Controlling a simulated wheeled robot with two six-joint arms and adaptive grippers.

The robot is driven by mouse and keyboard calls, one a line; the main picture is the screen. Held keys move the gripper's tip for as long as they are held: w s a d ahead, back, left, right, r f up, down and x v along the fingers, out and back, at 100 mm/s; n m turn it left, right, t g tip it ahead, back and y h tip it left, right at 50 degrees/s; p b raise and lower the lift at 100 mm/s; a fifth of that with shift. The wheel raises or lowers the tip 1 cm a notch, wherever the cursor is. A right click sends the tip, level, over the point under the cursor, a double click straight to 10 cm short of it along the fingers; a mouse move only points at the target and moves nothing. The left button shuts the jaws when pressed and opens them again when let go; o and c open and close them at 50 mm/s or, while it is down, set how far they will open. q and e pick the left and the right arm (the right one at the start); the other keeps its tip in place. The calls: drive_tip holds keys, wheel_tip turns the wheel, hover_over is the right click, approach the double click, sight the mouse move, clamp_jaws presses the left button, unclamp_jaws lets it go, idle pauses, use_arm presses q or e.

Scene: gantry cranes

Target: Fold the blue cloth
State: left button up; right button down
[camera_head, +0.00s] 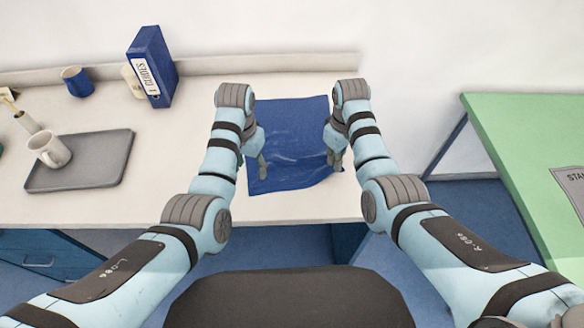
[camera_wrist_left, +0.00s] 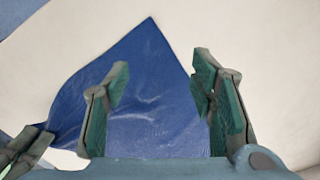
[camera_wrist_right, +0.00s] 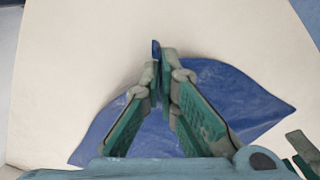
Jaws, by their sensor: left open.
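The blue cloth (camera_head: 290,125) lies on the white table between my two arms, mostly flat with some creases. My left gripper (camera_head: 260,160) is over its left edge. In the left wrist view this gripper (camera_wrist_left: 160,65) has its fingers apart, with the cloth (camera_wrist_left: 150,75) below and a pointed corner beyond the fingertips. My right gripper (camera_head: 335,157) is at the cloth's right edge. In the right wrist view its fingertips (camera_wrist_right: 159,50) meet on a small piece of the cloth (camera_wrist_right: 235,95). The cloth under both grippers is partly hidden.
On the table (camera_head: 310,205), left of the cloth, are a grey tray (camera_head: 95,175) with a white mug (camera_head: 50,150), a blue cup (camera_head: 78,82) and a blue binder (camera_head: 150,65). A green table (camera_head: 530,130) stands at right, across a gap. The table between tray and left arm is clear.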

use_arm(q)
drive_tip(key=o, duration=0.7)
use_arm(e)
wheel_tip(320, 180, up, 2)
drive_tip(key=shift+p, duration=1.1)
use_arm(q)
drive_tip(key=shift+r, duration=2.75)
use_arm(e)
drive_tip(key=c, duration=1.2)
unclamp_jaws()
drive_tip(key=shift+o, duration=0.6)
drive_tip(key=o, duration=0.6)
